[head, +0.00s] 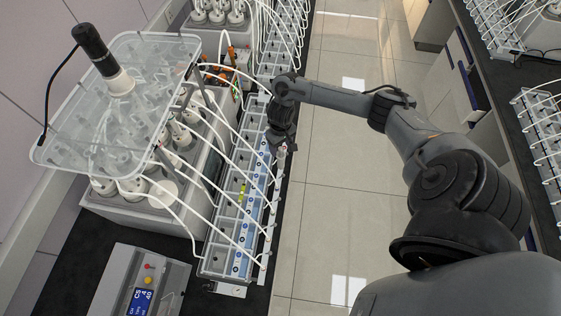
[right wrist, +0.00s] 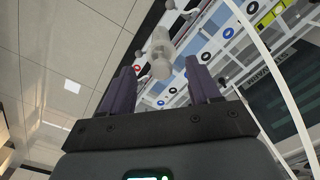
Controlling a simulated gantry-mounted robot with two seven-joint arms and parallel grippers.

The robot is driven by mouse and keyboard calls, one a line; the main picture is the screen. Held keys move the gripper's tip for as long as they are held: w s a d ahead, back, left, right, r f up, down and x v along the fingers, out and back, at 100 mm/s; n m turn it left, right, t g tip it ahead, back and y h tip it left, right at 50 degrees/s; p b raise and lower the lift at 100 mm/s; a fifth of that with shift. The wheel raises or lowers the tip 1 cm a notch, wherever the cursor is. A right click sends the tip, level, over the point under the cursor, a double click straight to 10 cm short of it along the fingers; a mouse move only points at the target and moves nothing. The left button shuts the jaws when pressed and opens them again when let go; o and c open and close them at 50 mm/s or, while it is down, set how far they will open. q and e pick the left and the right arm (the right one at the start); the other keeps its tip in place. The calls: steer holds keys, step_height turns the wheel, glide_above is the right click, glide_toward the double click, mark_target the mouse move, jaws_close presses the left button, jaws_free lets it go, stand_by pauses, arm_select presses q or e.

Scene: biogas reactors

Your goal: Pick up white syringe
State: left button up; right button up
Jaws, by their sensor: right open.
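My right gripper (head: 281,141) hangs over the outer edge of the long rack of blue-labelled cells (head: 226,238) in the head view. In the right wrist view its two dark fingers (right wrist: 161,88) stand apart. A pale grey-white piece with a rounded end, which looks like the white syringe (right wrist: 161,48), lies just beyond and between the fingertips. No contact with it is visible. In the head view the syringe (head: 281,153) is a small pale spot just below the gripper, mostly hidden. My left gripper is not in view.
Several thin white tubes arch over the rack from the reactor bath (head: 166,220), which has a clear lid (head: 110,120) and a black motor (head: 90,42). A control box (head: 140,285) stands at the front. The tiled floor (head: 335,215) right of the bench is clear.

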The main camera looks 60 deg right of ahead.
mark_target(281, 154)
steer(key=shift+a+f, duration=0.15)
steer(key=shift+f, duration=2.95)
steer(key=c, duration=1)
steer(key=shift+o, duration=0.2)
steer(key=shift+r, duration=0.15)
